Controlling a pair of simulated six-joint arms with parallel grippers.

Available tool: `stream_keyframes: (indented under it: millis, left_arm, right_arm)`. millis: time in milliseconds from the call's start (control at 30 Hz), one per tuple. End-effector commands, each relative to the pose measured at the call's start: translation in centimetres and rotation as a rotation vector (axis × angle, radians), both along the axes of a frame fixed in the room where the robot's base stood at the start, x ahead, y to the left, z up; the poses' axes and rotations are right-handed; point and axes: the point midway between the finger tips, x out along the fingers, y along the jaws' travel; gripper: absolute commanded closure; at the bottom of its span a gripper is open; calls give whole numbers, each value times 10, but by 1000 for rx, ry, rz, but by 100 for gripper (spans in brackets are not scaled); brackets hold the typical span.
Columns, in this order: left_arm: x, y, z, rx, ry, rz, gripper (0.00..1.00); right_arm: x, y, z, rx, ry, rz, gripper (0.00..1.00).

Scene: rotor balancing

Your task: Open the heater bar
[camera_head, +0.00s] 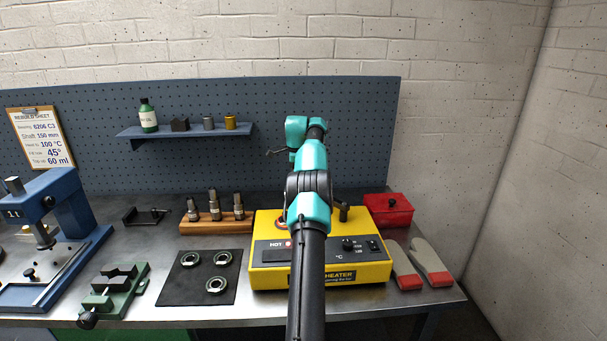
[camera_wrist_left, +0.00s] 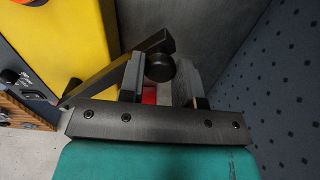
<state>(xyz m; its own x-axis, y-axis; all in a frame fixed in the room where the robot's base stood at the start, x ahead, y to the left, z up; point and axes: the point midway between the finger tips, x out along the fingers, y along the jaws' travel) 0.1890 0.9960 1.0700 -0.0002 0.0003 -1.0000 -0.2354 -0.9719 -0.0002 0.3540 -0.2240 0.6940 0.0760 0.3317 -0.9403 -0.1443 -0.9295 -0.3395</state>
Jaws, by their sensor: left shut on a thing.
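The yellow heater (camera_head: 265,225) stands on the bench right of centre, with knobs and a HOT label on its front panel. It also shows at the upper left of the left wrist view (camera_wrist_left: 85,40). There, a dark grey bar (camera_wrist_left: 115,71) runs diagonally from beside the heater and carries a round black knob (camera_wrist_left: 160,67). My left gripper (camera_wrist_left: 166,84) has its fingers either side of this knob and is shut on it. In the head view my left arm reaches over the heater and hides part of it and most of the bar. My right gripper is out of view.
A red box (camera_head: 390,210) and gloves (camera_head: 432,262) lie right of the heater. A wooden stand (camera_head: 205,225) and a black mat (camera_head: 190,292) with rings lie left. The pegboard (camera_head: 365,130) rises close behind. A blue press (camera_head: 75,215) stands far left.

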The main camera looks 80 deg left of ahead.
Motion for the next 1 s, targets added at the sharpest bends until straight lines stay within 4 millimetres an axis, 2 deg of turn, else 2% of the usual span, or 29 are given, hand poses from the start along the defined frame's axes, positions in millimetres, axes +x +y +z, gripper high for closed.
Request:
stream_keyframes:
  millis: [300, 333, 567, 833, 1000]
  left_arm:
    - [0, 0, 0, -1, -2, -1, 100]
    - [0, 0, 0, -1, -2, -1, 67]
    - [0, 0, 0, -1, -1, -1, 45]
    - [1, 0, 0, -1, -1, 0, 43]
    - [8, -4, 0, -1, -1, 0, 43]
  right_arm:
    - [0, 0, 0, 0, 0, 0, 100]
    - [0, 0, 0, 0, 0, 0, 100]
    - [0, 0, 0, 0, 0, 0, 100]
    - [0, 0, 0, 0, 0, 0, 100]
    - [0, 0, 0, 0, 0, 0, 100]
